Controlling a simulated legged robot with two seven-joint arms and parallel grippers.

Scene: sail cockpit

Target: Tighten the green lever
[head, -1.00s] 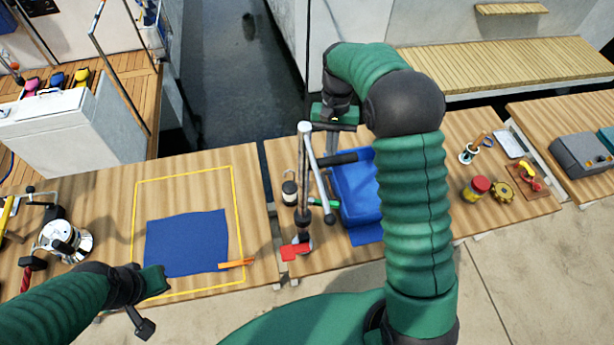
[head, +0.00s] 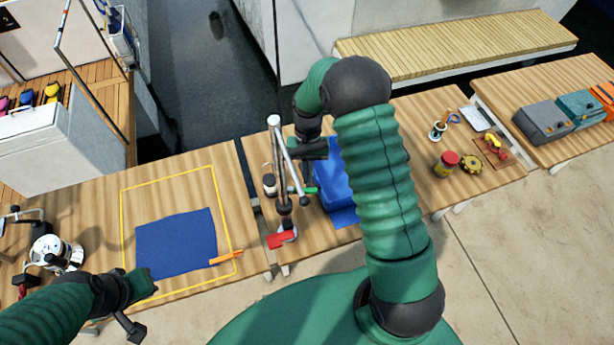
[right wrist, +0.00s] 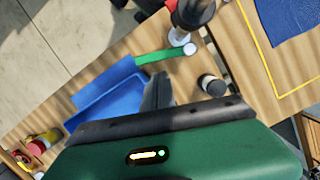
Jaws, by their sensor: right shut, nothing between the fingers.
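The green lever (head: 302,190) sticks out to the right from the low part of a grey upright stand (head: 283,212) at the front of the middle table. In the right wrist view the lever (right wrist: 160,55) is a flat green bar ending at a white round end by the post. My right gripper (right wrist: 157,92) is shut and empty, its fingers apart from the lever in that view. In the head view my right gripper (head: 309,150) is beside the stand, its fingertips hard to see. My left gripper (head: 142,296) is over the left table's front edge; its fingers are unclear.
A blue bin (head: 331,185) stands right beside the lever. A dark jar with a pale lid (head: 269,185) is left of the post. A red piece (head: 281,240) is at the stand's foot. A blue cloth (head: 176,243) lies on the left table.

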